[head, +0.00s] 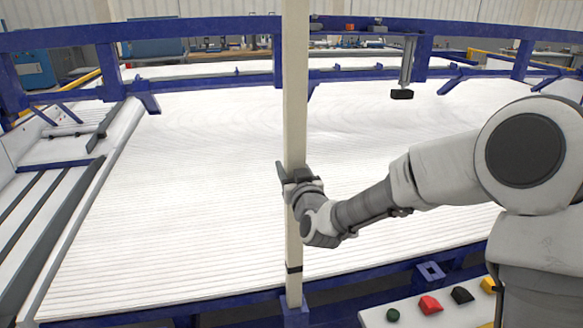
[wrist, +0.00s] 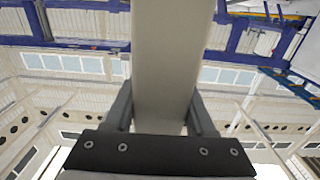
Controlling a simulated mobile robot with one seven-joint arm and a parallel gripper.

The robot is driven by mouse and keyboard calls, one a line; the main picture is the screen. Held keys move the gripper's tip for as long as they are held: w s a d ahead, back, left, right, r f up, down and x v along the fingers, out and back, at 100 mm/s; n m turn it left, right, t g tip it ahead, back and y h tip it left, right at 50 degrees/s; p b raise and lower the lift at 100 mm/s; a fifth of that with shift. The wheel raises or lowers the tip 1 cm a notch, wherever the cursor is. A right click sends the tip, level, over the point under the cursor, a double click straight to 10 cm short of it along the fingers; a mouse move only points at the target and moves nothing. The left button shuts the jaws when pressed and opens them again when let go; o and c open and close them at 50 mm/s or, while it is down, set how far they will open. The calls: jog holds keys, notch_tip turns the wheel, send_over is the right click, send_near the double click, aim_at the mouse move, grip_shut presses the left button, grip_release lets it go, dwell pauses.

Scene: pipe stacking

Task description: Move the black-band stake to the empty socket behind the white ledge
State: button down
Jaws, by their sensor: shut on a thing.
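The black-band stake (head: 294,110) is a tall, pale, square post standing upright in the middle of the head view. Its black band (head: 293,268) is near its lower end. The stake's foot meets a blue socket (head: 294,316) on the front rail; I cannot tell how deep it sits. My gripper (head: 291,174) is shut on the stake well above the band, reaching from the right. In the wrist view the stake (wrist: 174,60) runs between both fingers. An empty blue square socket (head: 431,271) stands to the right, behind the white ledge (head: 405,318).
The ledge carries green (head: 393,315), red (head: 430,305), black (head: 462,295) and yellow (head: 488,285) pieces. A ribbed white bed (head: 180,200) lies behind the stake, framed by blue rails. A grey post with a black foot (head: 402,94) is at the far right.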

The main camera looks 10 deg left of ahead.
aim_at(292, 77)
jog(key=shift+r+p, duration=2.25)
jog(key=shift+r, duration=2.3)
jog(key=shift+r+p, duration=3)
jog(key=shift+r, duration=3.05)
jog(key=shift+f, duration=0.1)
